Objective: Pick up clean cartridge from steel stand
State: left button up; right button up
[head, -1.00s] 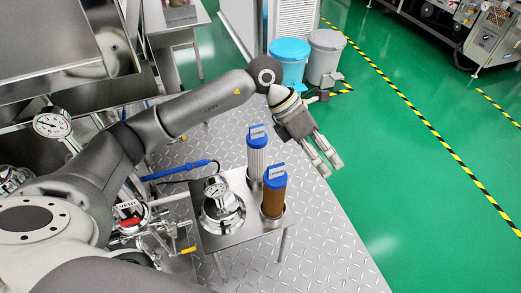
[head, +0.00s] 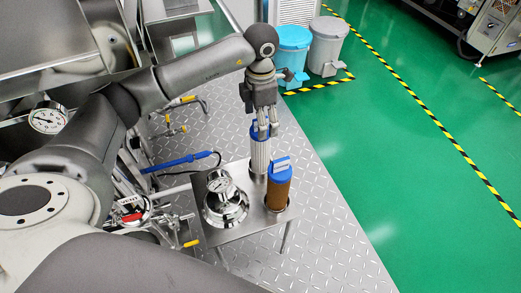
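The clean cartridge (head: 259,157), white and pleated with a blue cap, stands upright at the back of the steel stand (head: 240,234) in the head view. My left gripper (head: 267,134) points down right over it, fingertips at its blue cap and hiding part of it. The fingers look parted, with no clear grip on the cap; whether they touch it I cannot tell. A brown cartridge (head: 278,193) with a blue cap stands upright at the stand's front right. My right gripper is not in view.
A blue-handled wand (head: 182,162) and piping lie to the left. Blue (head: 292,50) and grey (head: 327,45) bins stand behind. The green floor at right is clear.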

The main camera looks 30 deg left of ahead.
aim_at(260, 147)
pick_arm(q)
notch_tip(260, 147, down, 5)
jog(key=shift+r+b, duration=0.1)
jog(key=shift+b, duration=0.2)
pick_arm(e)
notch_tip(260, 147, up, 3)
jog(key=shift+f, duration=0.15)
pick_arm(q)
jog(key=c, duration=1.6)
jog(key=shift+c, duration=0.4)
jog(key=shift+r, duration=0.1)
